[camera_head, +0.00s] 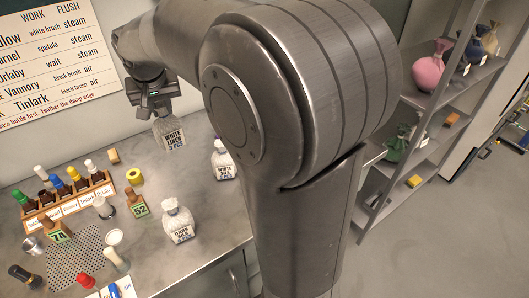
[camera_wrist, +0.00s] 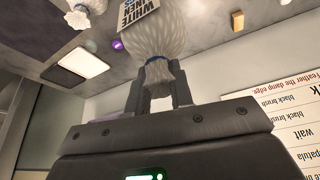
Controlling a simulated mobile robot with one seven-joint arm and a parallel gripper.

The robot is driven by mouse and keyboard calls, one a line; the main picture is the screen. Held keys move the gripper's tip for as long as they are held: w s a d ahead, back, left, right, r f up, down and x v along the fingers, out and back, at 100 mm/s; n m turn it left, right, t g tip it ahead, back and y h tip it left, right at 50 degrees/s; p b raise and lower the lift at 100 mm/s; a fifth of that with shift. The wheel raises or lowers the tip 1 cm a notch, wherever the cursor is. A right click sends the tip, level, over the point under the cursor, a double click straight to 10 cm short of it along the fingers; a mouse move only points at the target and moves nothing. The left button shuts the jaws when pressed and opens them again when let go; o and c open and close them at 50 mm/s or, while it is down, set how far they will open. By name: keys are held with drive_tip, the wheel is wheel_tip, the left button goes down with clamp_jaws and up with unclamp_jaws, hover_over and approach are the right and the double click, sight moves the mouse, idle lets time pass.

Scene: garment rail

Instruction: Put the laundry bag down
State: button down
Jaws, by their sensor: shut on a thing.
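My gripper (camera_head: 158,112) is shut on the neck of a white laundry bag (camera_head: 172,136) labelled "WHITE LINEN 3 PCS", near the back of the grey counter (camera_head: 150,270). In the wrist view the fingers (camera_wrist: 157,88) pinch the tied neck, and the bag's body (camera_wrist: 165,38) with its label extends beyond them. I cannot tell whether the bag's base touches the counter. Two other white bags stand upright on the counter: one (camera_head: 223,163) to the right, partly beside my arm, and one (camera_head: 178,224) nearer the front.
A wooden rack of bottles (camera_head: 68,200), number tags 52 (camera_head: 139,208) and 74 (camera_head: 59,234), and a perforated mat (camera_head: 78,262) occupy the counter's left. My arm hides the middle.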

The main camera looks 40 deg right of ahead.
drive_tip(key=s+d+m+h, duration=0.15)
drive_tip(key=s+d, duration=0.35)
drive_tip(key=d, duration=0.6)
drive_tip(key=s+d+m, duration=0.2)
drive_tip(key=s+d, duration=0.2)
drive_tip(key=d, duration=0.8)
drive_tip(key=s+d+m, duration=0.1)
drive_tip(key=s+d, duration=0.4)
drive_tip(key=d, duration=0.6)
drive_tip(key=w+a+f, duration=0.2)
drive_tip(key=w+f, duration=0.3)
drive_tip(key=f, duration=0.3)
drive_tip(key=w+a+f, duration=0.3)
drive_tip(key=w+f, duration=0.2)
drive_tip(key=f, duration=0.3)
drive_tip(key=shift+a+g, duration=0.2)
drive_tip(key=shift+g, duration=0.1)
drive_tip(key=shift+f, duration=0.15)
drive_tip(key=c, duration=1.3)
unclamp_jaws()
